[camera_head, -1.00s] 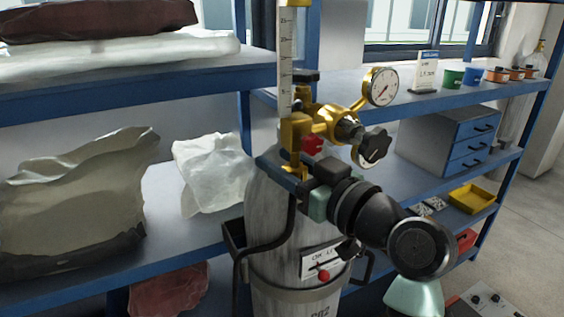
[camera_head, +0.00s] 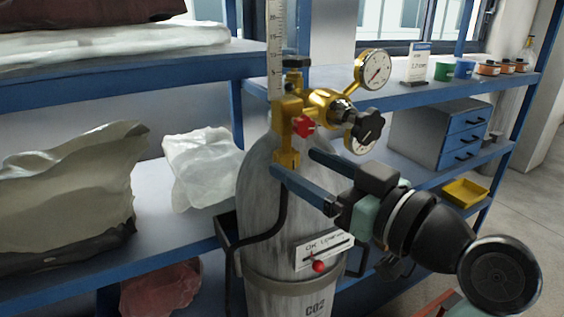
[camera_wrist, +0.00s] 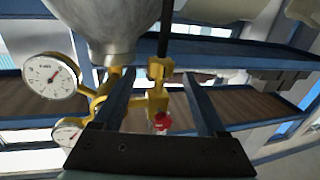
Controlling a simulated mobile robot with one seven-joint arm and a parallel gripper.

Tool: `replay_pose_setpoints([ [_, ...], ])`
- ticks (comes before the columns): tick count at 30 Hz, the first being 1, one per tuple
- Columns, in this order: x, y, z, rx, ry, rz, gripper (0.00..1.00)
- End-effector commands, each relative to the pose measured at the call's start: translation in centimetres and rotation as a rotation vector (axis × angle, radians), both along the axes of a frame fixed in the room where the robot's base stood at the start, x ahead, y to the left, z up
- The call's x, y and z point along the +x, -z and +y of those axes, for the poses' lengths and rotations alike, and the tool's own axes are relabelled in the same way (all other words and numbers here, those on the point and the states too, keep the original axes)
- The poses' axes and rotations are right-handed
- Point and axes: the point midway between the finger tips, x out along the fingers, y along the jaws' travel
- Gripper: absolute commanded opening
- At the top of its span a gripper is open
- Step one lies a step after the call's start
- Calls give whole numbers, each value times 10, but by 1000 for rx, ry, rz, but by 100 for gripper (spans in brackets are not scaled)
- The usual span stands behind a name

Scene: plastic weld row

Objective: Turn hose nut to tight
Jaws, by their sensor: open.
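A brass hose nut (camera_head: 287,158) sits at the lower end of the flowmeter body on the gas cylinder (camera_head: 265,215), where the black hose (camera_head: 283,203) meets it. My gripper (camera_head: 295,161) is open, reaching from the lower right. Its fingertips lie near the nut, one on each side in the picture; I cannot tell whether either touches. In the wrist view, the brass nut (camera_wrist: 158,69) shows between the spread fingers of my gripper (camera_wrist: 157,74), with free space on both sides. The nut's thread is too small to make out.
A red knob (camera_head: 303,127), a black knob (camera_head: 368,126) and a gauge (camera_head: 372,68) stand close above my fingers. A label plate with a red ball (camera_head: 319,266) is on the cylinder. Bags (camera_head: 75,190) fill the left shelf; a drawer cabinet (camera_head: 440,135) stands right.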

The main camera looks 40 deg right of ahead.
Motion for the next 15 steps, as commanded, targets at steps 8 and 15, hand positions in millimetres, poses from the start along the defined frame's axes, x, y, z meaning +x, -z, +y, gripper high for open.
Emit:
replay_pose_setpoints([
  [8,-48,2,1,0,2,0,74],
  [15,-59,0,2,0,0,1,74],
])
